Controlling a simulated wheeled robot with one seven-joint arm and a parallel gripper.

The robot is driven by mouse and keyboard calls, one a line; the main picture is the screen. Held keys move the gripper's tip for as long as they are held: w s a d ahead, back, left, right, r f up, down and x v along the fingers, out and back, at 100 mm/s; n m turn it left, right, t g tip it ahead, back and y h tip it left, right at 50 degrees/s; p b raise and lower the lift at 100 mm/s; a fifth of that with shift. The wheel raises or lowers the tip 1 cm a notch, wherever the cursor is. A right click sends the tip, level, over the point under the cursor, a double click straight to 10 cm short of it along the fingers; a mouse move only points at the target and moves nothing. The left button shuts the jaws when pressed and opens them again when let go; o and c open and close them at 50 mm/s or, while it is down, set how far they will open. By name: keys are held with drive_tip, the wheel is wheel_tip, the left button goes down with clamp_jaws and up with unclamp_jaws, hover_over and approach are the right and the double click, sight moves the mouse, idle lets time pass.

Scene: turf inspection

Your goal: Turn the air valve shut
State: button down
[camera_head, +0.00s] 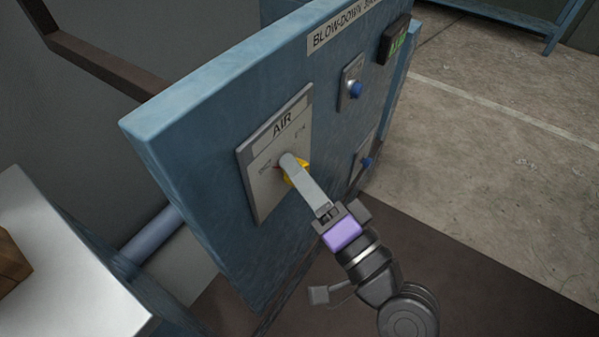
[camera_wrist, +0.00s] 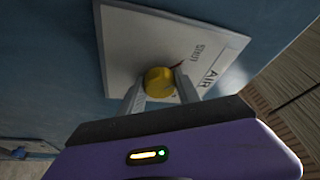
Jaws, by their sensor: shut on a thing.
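The air valve is a yellow knob (camera_head: 299,174) on a light plate (camera_head: 263,190) labelled AIR, mounted on the blue panel (camera_head: 200,140). My gripper (camera_head: 290,165) reaches up to the plate from the lower right and is shut on the knob. In the wrist view the yellow knob (camera_wrist: 159,82) sits between the two fingers. A small red mark shows beside the knob. The smaller words on the plate are too blurred to read surely in the head view, and the knob's exact turn angle cannot be told.
Right of the plate, the panel carries a blue button (camera_head: 356,89), a lower blue button (camera_head: 367,162) and a dark display (camera_head: 395,40) with green characters. A white surface (camera_head: 60,270) with a brown box (camera_head: 12,262) stands at lower left. Open floor lies to the right.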

drive_tip(key=shift+d+r, duration=0.15)
drive_tip(key=shift+r, duration=0.3)
drive_tip(key=c, duration=0.9)
unclamp_jaws()
drive_tip(key=shift+o, duration=0.2)
drive_tip(key=shift+f, duration=0.2)
drive_tip(key=shift+f, duration=0.1)
drive_tip(key=b+v, duration=0.2)
drive_tip(key=v, duration=0.5)
drive_tip(key=shift+s, duration=0.35)
drive_tip(key=shift+d, duration=0.15)
